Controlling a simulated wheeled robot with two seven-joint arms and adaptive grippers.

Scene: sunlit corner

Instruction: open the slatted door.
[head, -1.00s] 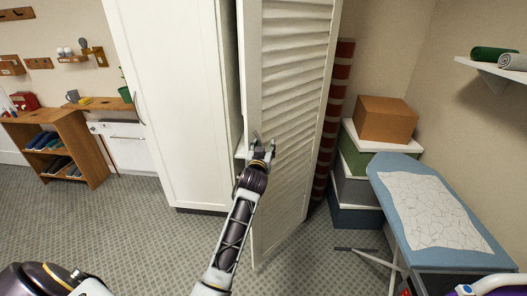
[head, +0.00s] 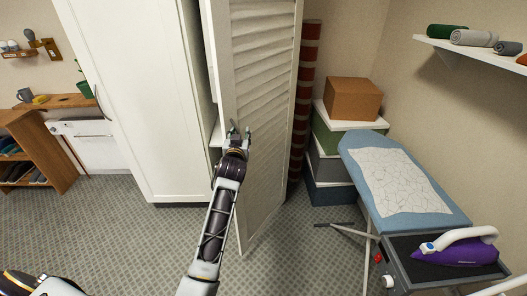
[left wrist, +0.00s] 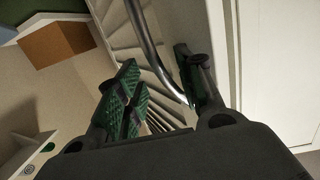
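The white slatted door (head: 265,85) stands ajar in the middle of the head view, its near edge swung out from the white cabinet. A narrow gap shows along its left edge. My left gripper (head: 239,131) is at that edge, about halfway up the visible part of the door. In the left wrist view a curved metal handle (left wrist: 152,50) runs between the spread fingers of my left gripper (left wrist: 160,88), close to the right finger. The fingers are apart and do not look closed on it. Whether they touch it is unclear. My right gripper is out of view.
A tall white cabinet (head: 135,90) stands left of the door. Stacked boxes (head: 330,165), with a brown box (head: 353,98) on top, and an ironing board (head: 440,215) with a purple iron (head: 455,248) stand to the right. Patterned floor lies clear at front left.

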